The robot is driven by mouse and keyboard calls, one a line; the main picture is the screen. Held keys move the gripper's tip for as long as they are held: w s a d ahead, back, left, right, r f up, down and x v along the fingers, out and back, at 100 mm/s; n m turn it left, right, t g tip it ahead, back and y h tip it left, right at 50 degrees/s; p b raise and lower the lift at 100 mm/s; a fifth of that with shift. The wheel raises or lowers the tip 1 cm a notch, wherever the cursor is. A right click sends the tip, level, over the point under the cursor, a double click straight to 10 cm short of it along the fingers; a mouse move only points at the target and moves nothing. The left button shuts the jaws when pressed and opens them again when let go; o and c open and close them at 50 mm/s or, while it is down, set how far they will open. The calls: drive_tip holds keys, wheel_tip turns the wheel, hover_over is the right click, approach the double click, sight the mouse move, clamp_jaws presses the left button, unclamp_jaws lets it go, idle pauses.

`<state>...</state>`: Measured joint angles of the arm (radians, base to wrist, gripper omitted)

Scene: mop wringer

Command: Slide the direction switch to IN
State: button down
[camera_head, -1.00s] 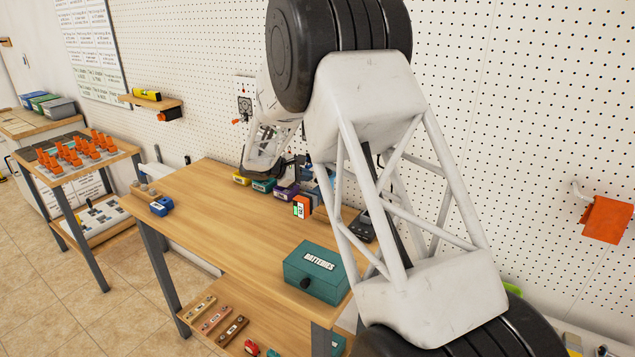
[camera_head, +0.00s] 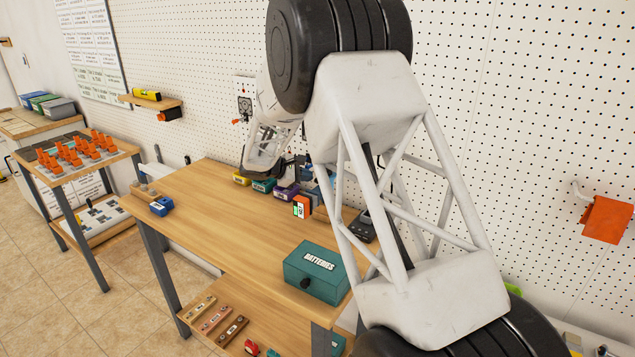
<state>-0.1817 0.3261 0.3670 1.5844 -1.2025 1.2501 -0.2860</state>
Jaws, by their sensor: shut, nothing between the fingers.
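I cannot make out a direction switch or an IN mark in this view. A small pale plate (camera_head: 244,100) with a dark fitting and a red spot is on the pegboard wall behind the workbench, but its details are too small to read. My arm, white with black joints, fills the middle of the view and reaches back over the bench. Its far section ends low over the rear of the bench, near the coloured boxes. I cannot pick out my gripper or its fingertips; the arm covers part of the area behind it.
The wooden workbench (camera_head: 225,225) has a clear middle. A teal batteries box (camera_head: 316,271) stands at its front right, and a small blue object (camera_head: 161,206) at its left end. Several small boxes (camera_head: 263,185) line the back. An orange holder (camera_head: 606,220) hangs on the right wall.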

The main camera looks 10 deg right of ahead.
drive_tip(key=shift+f, duration=0.6)
idle(0.6)
drive_tip(key=shift+r, duration=0.25)
idle(0.3)
drive_tip(key=shift+a, duration=0.1)
drive_tip(key=shift+w+a, duration=0.45)
drive_tip(key=shift+a, duration=0.4)
drive_tip(key=shift+w+a, duration=0.45)
drive_tip(key=shift+a, duration=0.45)
drive_tip(key=shift+w+a, duration=0.45)
drive_tip(key=shift+a, duration=0.4)
